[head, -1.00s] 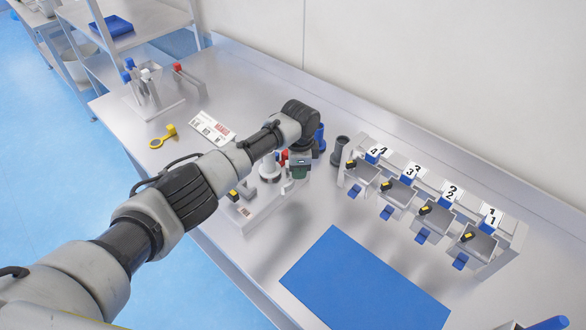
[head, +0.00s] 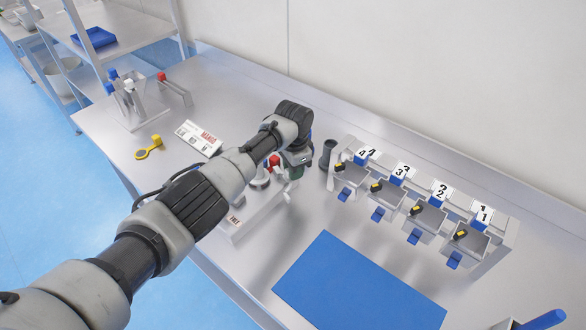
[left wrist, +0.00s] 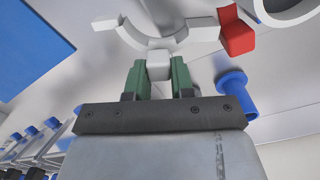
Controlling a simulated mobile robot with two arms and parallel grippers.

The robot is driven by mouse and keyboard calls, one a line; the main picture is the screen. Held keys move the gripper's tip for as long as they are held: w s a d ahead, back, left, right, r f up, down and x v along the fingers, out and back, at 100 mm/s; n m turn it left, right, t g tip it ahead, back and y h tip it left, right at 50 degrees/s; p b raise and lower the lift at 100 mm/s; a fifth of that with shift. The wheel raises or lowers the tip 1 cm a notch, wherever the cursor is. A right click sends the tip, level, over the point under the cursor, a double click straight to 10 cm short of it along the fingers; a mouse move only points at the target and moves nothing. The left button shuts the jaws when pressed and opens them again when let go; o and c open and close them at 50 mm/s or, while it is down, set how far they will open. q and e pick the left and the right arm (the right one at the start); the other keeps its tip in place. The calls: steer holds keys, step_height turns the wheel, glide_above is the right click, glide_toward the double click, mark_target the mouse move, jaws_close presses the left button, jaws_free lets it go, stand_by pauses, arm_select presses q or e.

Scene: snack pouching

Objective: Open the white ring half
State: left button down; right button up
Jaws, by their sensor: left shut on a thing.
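The white ring half (left wrist: 150,32) shows at the top of the left wrist view as a curved band with a block-like white tab (left wrist: 158,64). My left gripper (left wrist: 158,75) is shut on that tab, with one green finger on each side. In the head view my left gripper (head: 296,164) points down over the fixture (head: 250,217) at the table's middle. My arm and gripper hide much of the fixture there. A red block (left wrist: 238,30) sits at the right end of the ring half. My right gripper is not in view.
A blue flanged cylinder (left wrist: 236,94) stands close to the gripper's right in the left wrist view. A dark cylinder (head: 326,154) and a numbered bin rack (head: 420,205) stand to the right. A blue mat (head: 357,285) lies flat in front, clear. A yellow ring tool (head: 148,148) lies left.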

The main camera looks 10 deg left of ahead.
arm_select(q)
steer(key=shift+r, duration=0.1)
steer(key=c, duration=1)
jaws_free()
steer(key=shift+o, duration=0.2)
step_height(320, 180, up, 11)
steer(key=b, duration=0.1)
steer(key=shift+b, duration=0.3)
steer(key=shift+f, duration=0.2)
